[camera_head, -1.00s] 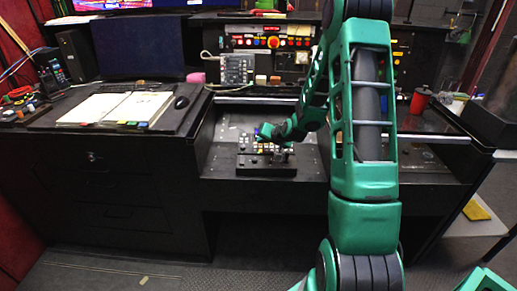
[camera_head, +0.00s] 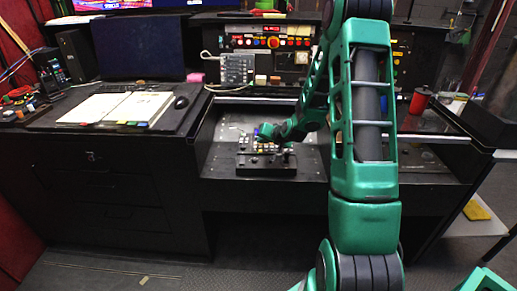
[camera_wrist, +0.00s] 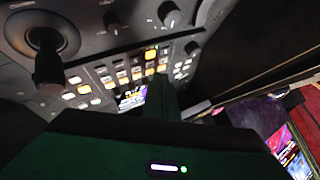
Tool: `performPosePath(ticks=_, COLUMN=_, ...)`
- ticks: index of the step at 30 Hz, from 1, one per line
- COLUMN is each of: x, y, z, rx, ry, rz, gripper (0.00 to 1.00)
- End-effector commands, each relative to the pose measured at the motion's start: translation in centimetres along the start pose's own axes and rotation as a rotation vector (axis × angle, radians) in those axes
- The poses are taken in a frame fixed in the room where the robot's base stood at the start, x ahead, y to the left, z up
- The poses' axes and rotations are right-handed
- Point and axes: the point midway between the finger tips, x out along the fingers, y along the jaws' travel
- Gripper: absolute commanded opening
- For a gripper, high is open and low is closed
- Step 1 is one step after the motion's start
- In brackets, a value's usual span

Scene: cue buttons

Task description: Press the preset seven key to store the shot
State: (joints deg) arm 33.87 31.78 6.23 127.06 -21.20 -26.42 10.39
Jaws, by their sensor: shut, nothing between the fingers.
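A black control panel (camera_head: 266,167) lies on the lower desk shelf. In the wrist view the panel (camera_wrist: 115,55) shows a joystick (camera_wrist: 50,60), several knobs and rows of small keys (camera_wrist: 125,70), some lit amber and some white. The key labels are too small to read, so I cannot tell which is preset seven. My gripper (camera_wrist: 162,82) is shut and empty, its fingertips over the key rows beside a small lit screen (camera_wrist: 132,98). The fingers hide the keys behind them. I cannot tell whether they touch a key. In the head view my gripper (camera_head: 264,137) is at the panel's far side.
An open book (camera_head: 115,107) and a mouse (camera_head: 181,102) lie on the raised desk at left. A grey button box (camera_head: 237,69) and a panel of coloured buttons (camera_head: 272,42) stand behind the shelf. A red cup (camera_head: 420,101) stands at right.

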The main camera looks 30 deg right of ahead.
Motion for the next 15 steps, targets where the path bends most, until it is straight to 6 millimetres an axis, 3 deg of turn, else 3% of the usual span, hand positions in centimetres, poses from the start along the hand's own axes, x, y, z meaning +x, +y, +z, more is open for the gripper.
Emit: performPosePath(ticks=15, x=0.30, y=0.39, z=0.43, rx=0.001, ry=-0.001, rz=0.000, gripper=0.00)
